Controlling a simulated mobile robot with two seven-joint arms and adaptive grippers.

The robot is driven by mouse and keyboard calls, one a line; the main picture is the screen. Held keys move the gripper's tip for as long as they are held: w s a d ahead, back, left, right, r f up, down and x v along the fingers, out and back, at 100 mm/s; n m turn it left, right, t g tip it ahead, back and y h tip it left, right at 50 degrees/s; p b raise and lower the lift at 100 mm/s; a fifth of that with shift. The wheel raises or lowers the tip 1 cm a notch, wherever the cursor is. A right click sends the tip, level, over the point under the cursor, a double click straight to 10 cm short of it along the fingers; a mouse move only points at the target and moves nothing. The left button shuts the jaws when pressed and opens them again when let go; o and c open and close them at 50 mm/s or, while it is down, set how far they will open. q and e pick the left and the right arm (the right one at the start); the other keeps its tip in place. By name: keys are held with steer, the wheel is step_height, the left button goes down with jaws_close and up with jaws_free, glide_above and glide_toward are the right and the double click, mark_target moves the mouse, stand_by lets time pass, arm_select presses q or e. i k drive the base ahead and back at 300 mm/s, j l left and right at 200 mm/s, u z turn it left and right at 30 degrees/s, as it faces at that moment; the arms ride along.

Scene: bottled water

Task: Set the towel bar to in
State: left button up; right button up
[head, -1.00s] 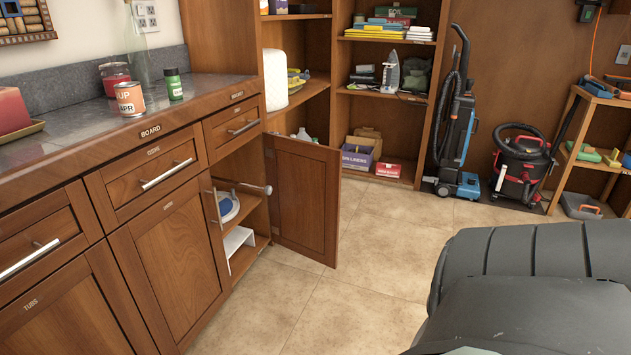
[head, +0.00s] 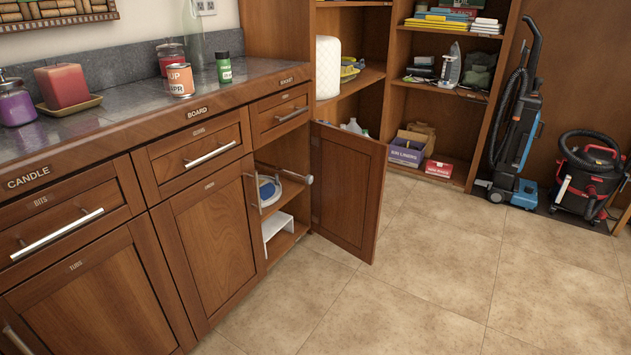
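A pale metal bar with a round end (head: 308,180) sticks out of the open cabinet below the counter, near the top of the opening; it looks like the towel bar. The cabinet door (head: 347,188) stands open to its right. A blue and white item (head: 267,190) sits on a shelf inside, behind a thin upright handle. Part of the bar inside the cabinet is hidden. Neither of my grippers shows in the head view.
The counter (head: 130,110) carries a candle (head: 62,86), cans and jars. Closed drawers and doors with bar handles (head: 211,155) lie to the left. An upright vacuum (head: 515,130) and a shop vacuum (head: 590,176) stand at the right. The tiled floor (head: 430,275) in front is clear.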

mark_target(309, 179)
steer(key=i+l, duration=0.15)
steer(key=l, duration=0.2)
steer(key=i+l, duration=0.15)
steer(key=l, duration=0.2)
steer(key=i+l+u, duration=0.1)
steer(key=l, duration=0.2)
steer(key=i+l, duration=0.15)
steer(key=l, duration=0.2)
steer(key=i+l, duration=0.15)
steer(key=l, duration=0.25)
